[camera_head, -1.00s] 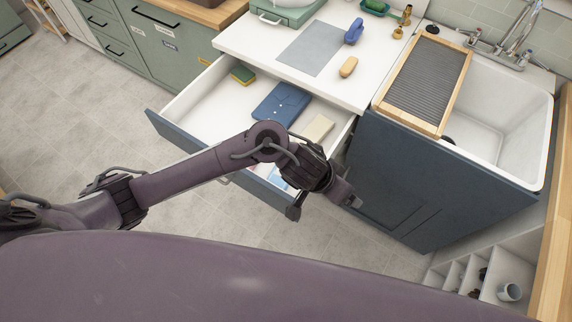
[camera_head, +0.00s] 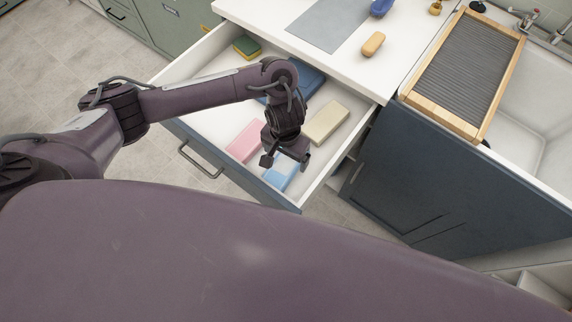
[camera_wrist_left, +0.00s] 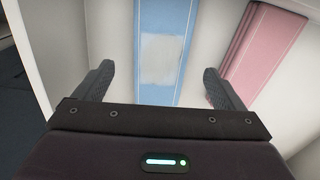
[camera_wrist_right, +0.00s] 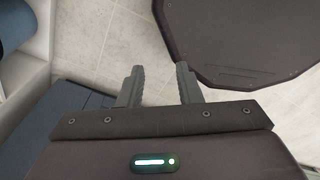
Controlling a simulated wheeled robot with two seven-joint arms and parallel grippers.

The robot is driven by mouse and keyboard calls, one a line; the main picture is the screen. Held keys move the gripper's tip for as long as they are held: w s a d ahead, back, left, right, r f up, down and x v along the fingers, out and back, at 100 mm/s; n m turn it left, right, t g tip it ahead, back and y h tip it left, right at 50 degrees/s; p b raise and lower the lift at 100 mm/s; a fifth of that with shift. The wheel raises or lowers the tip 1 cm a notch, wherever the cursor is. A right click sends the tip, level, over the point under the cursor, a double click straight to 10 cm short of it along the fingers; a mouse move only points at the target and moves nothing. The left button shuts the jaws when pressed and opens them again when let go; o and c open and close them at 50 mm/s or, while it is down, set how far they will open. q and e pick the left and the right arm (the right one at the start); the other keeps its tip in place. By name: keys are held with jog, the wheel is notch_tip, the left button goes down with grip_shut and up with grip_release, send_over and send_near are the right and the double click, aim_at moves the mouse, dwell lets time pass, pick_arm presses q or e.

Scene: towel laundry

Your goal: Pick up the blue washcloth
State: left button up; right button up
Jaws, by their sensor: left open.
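The light blue washcloth (camera_head: 283,176) lies folded in the open drawer near its front right corner, partly hidden by my left gripper. In the left wrist view the washcloth (camera_wrist_left: 181,20) has a pale patch and lies between the fingers' lines, below them. My left gripper (camera_head: 286,161) is open and empty, pointing down over the washcloth; its fingers (camera_wrist_left: 160,84) are wide apart. I cannot tell the exact height gap. My right gripper (camera_wrist_right: 159,78) shows only in its own wrist view, fingers apart with nothing between them, over tiled floor.
A folded pink cloth (camera_head: 246,140) lies left of the washcloth. A beige cloth (camera_head: 326,122), a dark blue cloth (camera_head: 311,80) and a green-yellow sponge (camera_head: 247,46) are also in the drawer (camera_head: 208,55). The drawer's right wall (camera_head: 345,152) is close to my left gripper.

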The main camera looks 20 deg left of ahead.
aim_at(286, 163)
pick_arm(q)
notch_tip(286, 163, down, 3)
jog(key=shift+w+f+b, duration=0.1)
jog(key=shift+f+b, duration=0.05)
jog(key=shift+b, duration=0.45)
jog(key=shift+f, duration=0.5)
jog(key=c, duration=0.9)
jog(key=shift+c, duration=0.9)
pick_arm(e)
jog(key=shift+w+f, duration=0.8)
jog(key=shift+f, duration=0.1)
